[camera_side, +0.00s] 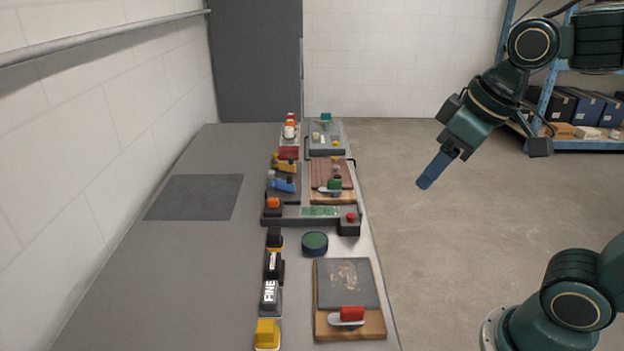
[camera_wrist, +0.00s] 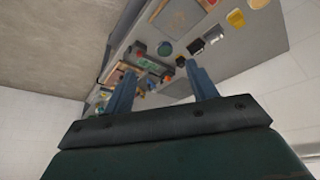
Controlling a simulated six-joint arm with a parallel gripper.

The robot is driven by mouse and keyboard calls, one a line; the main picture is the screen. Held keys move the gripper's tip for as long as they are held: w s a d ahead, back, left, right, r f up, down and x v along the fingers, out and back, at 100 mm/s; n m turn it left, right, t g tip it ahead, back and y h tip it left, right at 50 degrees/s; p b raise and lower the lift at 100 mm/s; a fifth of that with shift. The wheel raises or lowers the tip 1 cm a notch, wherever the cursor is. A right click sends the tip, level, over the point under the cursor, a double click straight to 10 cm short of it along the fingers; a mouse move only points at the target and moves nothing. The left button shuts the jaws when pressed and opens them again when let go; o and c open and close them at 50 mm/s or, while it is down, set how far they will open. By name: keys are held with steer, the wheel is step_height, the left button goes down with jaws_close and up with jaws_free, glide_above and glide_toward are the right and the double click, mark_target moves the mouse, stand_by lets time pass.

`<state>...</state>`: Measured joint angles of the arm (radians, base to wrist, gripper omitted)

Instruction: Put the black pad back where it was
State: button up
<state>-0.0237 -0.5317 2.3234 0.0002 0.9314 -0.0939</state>
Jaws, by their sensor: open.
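My gripper (camera_side: 426,182) hangs in the air right of the table, above the floor, away from everything. Its two blue fingers (camera_wrist: 160,90) are apart with nothing between them. Several dark blocks stand in a column near the table's right part: a black one with a yellowish base (camera_side: 274,239), a black one with a white label (camera_side: 273,265) and one marked FINE on a grey base (camera_side: 269,296). I cannot tell which is the black pad. A black block (camera_wrist: 196,46) also shows in the wrist view. A flat dark grey square (camera_side: 195,197) lies on the table's left.
A yellow block (camera_side: 267,335) ends the column at the front. Right of it a wooden board (camera_side: 350,327) carries a grey plate and a red-handled tool. A dark green puck (camera_side: 314,243) sits behind the board. Trays with small tools crowd the table's back. The left table is mostly clear.

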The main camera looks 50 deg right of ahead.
steer(key=shift+m+t, duration=0.4)
steer(key=shift+m, duration=0.3)
steer(key=s, duration=0.1)
steer(key=s+f, duration=0.1)
steer(key=s, duration=0.1)
steer(key=s+f, duration=0.1)
steer(key=s, duration=0.1)
steer(key=shift+s+d+f, duration=0.15)
steer(key=shift+s+d, duration=0.05)
steer(key=shift+d, duration=0.05)
